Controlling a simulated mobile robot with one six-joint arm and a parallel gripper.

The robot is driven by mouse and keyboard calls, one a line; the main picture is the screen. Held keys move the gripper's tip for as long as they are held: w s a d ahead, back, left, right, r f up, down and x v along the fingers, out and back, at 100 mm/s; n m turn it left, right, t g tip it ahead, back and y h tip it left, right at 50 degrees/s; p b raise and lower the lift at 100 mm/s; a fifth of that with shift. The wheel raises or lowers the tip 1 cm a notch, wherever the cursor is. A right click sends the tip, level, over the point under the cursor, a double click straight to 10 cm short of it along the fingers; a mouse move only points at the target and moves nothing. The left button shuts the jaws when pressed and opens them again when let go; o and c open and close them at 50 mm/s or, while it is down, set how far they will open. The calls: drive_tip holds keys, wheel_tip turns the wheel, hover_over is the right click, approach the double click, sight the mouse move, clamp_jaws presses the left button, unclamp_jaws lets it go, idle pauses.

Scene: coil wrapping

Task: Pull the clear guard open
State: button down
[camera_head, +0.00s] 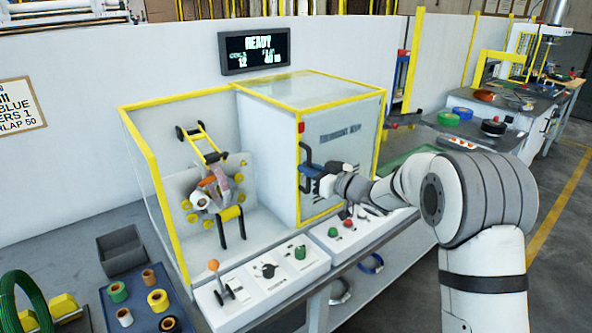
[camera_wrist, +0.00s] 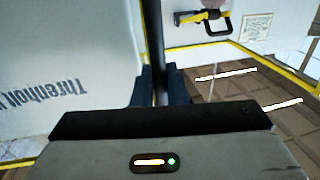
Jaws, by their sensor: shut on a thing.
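The clear guard (camera_head: 345,140) has yellow edges and a lettered front panel, and stands over the right part of the machine. Its dark upright handle (camera_head: 302,165) is on the left side of that panel. My gripper (camera_head: 316,178) is at the handle. In the wrist view the dark handle bar (camera_wrist: 158,45) runs between the two fingers of my gripper (camera_wrist: 160,85), which are shut on it. The guard's panel (camera_wrist: 60,80) fills the left of that view. The wrapping head (camera_head: 215,190) at the left has no panel visible in front of it.
A control panel (camera_head: 275,268) with a lever and knobs runs along the front. A blue tray of tape rolls (camera_head: 138,305) and a grey bin (camera_head: 122,250) are at the left. A display (camera_head: 254,50) reading READY is above. A bench with tape rolls (camera_head: 448,119) stands at the right.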

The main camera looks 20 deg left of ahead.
drive_tip(key=shift+w+d, duration=0.1)
drive_tip(key=shift+w, duration=0.15)
drive_tip(key=c, duration=1.6)
unclamp_jaws()
drive_tip(key=shift+o, duration=0.3)
drive_tip(key=b+v, duration=0.1)
drive_tip(key=v, duration=0.6)
drive_tip(key=shift+d, duration=0.35)
drive_tip(key=shift+s, duration=0.1)
